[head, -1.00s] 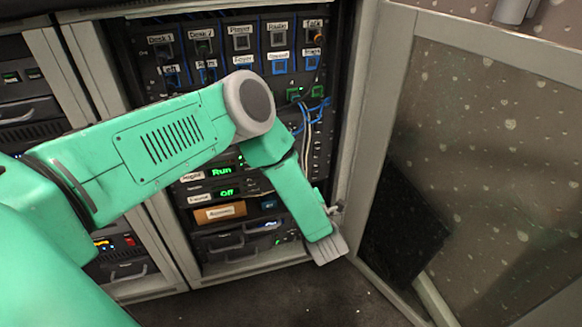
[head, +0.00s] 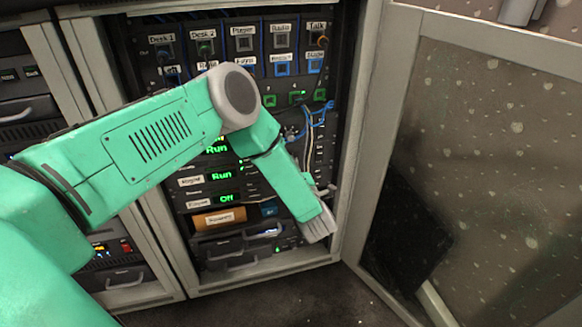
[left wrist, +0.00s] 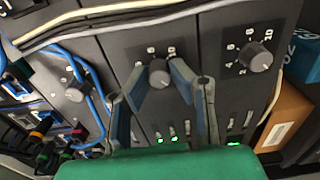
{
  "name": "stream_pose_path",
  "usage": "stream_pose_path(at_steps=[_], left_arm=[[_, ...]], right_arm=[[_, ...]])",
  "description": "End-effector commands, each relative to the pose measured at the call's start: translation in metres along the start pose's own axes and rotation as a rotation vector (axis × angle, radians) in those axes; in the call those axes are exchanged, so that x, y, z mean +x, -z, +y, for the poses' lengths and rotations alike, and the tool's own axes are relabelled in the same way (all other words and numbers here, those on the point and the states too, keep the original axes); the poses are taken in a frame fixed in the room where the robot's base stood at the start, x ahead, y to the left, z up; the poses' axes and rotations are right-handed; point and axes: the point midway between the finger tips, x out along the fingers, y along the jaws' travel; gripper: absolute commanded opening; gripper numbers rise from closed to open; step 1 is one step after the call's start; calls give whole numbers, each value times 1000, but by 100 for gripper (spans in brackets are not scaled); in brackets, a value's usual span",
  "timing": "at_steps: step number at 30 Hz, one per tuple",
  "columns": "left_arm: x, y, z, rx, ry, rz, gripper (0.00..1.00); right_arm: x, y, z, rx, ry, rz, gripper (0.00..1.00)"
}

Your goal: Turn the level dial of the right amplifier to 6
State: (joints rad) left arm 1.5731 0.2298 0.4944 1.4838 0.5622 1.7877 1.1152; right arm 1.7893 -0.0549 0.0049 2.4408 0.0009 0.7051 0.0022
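My left gripper (left wrist: 158,76) is open in the left wrist view, with one finger on each side of a grey round dial (left wrist: 158,72) on a dark panel. A slim gap seems to show between fingers and dial; contact is hard to judge. Numbers ring this dial, partly hidden by the fingers, and I cannot read its setting. Another dial (left wrist: 258,60) with a clear scale to 10 sits to the right. A third knob (left wrist: 75,92) sits left. In the head view the stacked amplifiers show green Run (head: 222,175) and Off (head: 226,198) displays; their labels are too blurred to read. My right gripper is out of view.
Blue and white cables (head: 308,130) hang beside the amplifiers and cross the left wrist view. An orange-brown box (head: 218,217) sits below the Off unit. The open rack door (head: 480,150) stands at the right. Dark floor (head: 340,295) in front is clear.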

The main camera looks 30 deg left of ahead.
Motion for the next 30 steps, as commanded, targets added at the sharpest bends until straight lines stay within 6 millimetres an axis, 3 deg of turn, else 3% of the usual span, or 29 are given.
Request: stream_pose_path(at_steps=[14,30], left_arm=[[-6,-2,-4,119,12,-9,0],[-7,-2,-5,601,13,-15,0]], right_arm=[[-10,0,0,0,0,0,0],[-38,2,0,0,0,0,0]])
